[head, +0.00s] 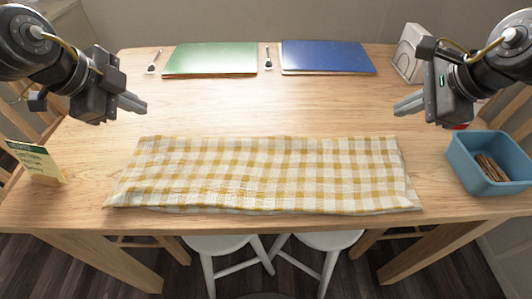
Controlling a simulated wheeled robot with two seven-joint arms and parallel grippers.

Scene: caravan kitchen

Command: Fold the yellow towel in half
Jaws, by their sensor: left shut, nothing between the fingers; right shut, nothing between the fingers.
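The yellow and white checked towel (265,175) lies on the wooden table near its front edge. It forms a wide, shallow strip with slightly uneven edges, and layers show along its front edge. My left gripper (138,106) is shut and empty, above the table behind the towel's left end. My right gripper (400,108) is shut and empty, above the table behind the towel's right end. Neither gripper touches the towel.
A blue bin (460,168) with brown sticks stands at the right, and a small card (36,162) at the left. Green (211,58) and blue (326,56) mats with spoons lie at the back. A white holder (408,50) stands back right. The table's middle (265,105) is clear.

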